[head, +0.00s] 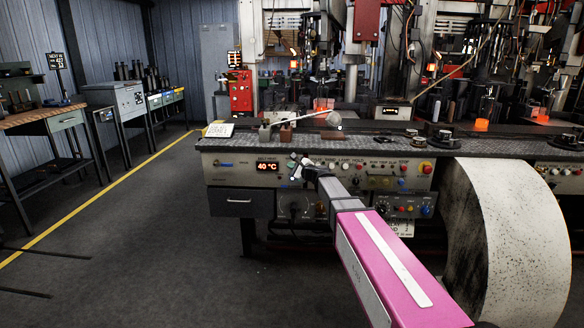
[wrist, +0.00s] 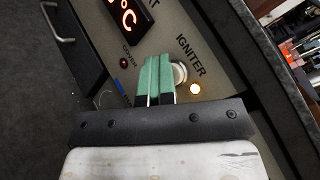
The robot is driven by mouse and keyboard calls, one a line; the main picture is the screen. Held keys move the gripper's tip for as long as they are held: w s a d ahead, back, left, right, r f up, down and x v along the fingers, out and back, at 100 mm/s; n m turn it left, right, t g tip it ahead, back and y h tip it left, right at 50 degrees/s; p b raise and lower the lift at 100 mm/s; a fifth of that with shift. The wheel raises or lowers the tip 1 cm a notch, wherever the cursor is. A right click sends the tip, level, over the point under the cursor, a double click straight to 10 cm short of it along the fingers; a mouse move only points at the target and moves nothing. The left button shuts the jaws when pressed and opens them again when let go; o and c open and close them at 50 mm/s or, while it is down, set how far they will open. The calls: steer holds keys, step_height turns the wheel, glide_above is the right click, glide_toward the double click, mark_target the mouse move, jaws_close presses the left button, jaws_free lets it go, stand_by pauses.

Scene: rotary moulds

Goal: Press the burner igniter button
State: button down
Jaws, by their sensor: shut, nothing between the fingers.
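The igniter button (wrist: 181,73) is a round, pale metal button under the word IGNITER on the grey control panel (wrist: 228,78). My gripper (wrist: 156,68) is shut and empty, its green fingertips together. In the wrist view the fingertips cover the button's left part; I cannot tell whether they touch it.
The dark bench top (head: 365,143) overhangs the panel. A drawer (head: 240,202) sits below left, and several knobs and buttons line the panel to the right. A large pale drum (head: 515,235) stands at the right.

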steer(key=shift+d, duration=0.1)
steer(key=s, duration=0.6)
stand_by(0.6)
steer(key=shift+s, duration=0.1)
